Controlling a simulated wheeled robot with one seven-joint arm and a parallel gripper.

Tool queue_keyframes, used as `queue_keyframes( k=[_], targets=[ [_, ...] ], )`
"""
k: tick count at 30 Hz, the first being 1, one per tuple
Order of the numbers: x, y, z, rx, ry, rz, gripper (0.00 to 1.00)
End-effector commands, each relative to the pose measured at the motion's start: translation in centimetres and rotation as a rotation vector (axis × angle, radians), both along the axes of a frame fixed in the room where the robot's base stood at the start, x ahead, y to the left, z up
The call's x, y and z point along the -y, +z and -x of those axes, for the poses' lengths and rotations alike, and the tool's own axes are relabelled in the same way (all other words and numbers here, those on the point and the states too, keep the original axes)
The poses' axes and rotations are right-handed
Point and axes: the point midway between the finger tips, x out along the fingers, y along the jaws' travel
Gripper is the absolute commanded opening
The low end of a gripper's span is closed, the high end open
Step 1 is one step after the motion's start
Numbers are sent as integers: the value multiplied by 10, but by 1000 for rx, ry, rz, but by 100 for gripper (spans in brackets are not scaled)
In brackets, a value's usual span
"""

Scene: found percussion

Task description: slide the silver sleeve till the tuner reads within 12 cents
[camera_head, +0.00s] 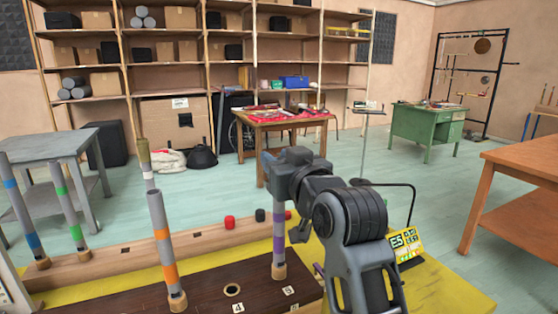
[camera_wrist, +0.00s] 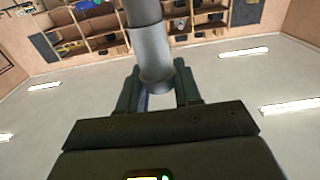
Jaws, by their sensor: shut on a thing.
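The tube with a purple band (camera_head: 278,228) stands upright in a wooden socket on the dark board, near the label 5. My gripper (camera_head: 272,168) is at this tube's upper end, and my arm hides part of it. In the wrist view my gripper (camera_wrist: 156,72) has one finger on each side of the silver sleeve (camera_wrist: 153,45) and is shut on it. The tuner (camera_head: 404,244) is a small yellow-green display to the right of my arm. It seems to show E5, but its smaller text is too small to read surely.
Tubes with orange (camera_head: 166,250), green (camera_head: 70,208) and blue (camera_head: 20,212) bands stand to the left. An empty hole (camera_head: 232,290) is by the label 4. Red and dark caps (camera_head: 230,222) lie beyond the board. A thin black curved rod (camera_head: 412,192) rises near the tuner.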

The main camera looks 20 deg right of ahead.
Motion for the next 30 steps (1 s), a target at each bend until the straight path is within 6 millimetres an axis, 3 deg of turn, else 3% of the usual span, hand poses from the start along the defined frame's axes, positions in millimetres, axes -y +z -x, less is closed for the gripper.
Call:
queue_keyframes(
  k=[30],
  targets=[
    [0, -18, 0, -1, 0, 0, 5]
  ],
)
